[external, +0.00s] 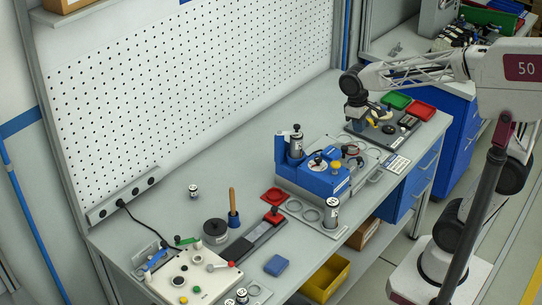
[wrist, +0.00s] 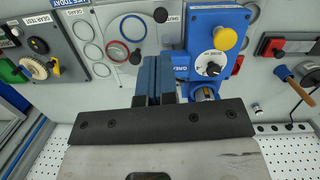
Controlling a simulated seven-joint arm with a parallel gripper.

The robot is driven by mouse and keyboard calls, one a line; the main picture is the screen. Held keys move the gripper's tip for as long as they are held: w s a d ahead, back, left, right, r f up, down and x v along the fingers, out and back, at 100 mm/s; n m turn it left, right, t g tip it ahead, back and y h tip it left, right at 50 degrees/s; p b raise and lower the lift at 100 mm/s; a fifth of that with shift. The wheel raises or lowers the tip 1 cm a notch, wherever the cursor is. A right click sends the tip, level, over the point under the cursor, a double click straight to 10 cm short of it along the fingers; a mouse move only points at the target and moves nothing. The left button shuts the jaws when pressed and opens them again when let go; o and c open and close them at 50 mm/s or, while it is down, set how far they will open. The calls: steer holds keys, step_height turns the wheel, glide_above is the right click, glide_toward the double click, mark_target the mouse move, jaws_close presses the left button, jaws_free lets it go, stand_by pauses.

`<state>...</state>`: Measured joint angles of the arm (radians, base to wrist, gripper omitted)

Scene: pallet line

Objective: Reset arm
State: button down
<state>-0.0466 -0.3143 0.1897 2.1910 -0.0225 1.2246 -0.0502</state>
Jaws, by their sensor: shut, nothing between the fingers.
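My arm reaches in from the right in the external view. My gripper (external: 358,117) points down near the gear test board at the far right of the bench. In the wrist view my gripper's blue fingers (wrist: 155,72) are together with nothing between them. They lie over the grey plate, beside the blue station (wrist: 211,40) with its yellow button and black dial. The blue station (external: 322,181) also shows in the external view, left of my gripper. I cannot tell the exact height of the fingertips above the bench.
A perforated wall (external: 190,80) backs the bench. A wooden-handled tool (external: 233,205) stands upright left of the station. The bench between is partly clear.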

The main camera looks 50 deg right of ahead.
steer(key=s+d+f+m+t, duration=0.1)
steer(key=s+t, duration=0.3)
steer(key=s, duration=1.1)
steer(key=shift+s+d+f, duration=0.15)
steer(key=shift+d+f, duration=0.3)
steer(key=shift+d, duration=0.1)
steer(key=w+a+n+g, duration=0.1)
steer(key=w+a+g, duration=0.2)
steer(key=w, duration=2)
steer(key=g, duration=0.2)
steer(key=shift+w+a+r+n+g, duration=0.2)
steer(key=shift+w+n+g, duration=0.1)
steer(key=shift+g, duration=0.1)
steer(key=shift+s, duration=0.1)
glide_toward(351, 168)
steer(key=shift+w+a+f, duration=0.15)
steer(key=shift+w+f, duration=0.25)
steer(key=shift+f, duration=0.15)
steer(key=shift+s+f, duration=0.1)
steer(key=shift+s, duration=0.9)
steer(key=shift+s+d+f, duration=0.1)
steer(key=shift+s+d, duration=0.05)
steer(key=shift+s, duration=0.3)
steer(key=shift+s+d+f, duration=0.1)
steer(key=shift+s+d, duration=0.05)
steer(key=shift+s, duration=0.3)
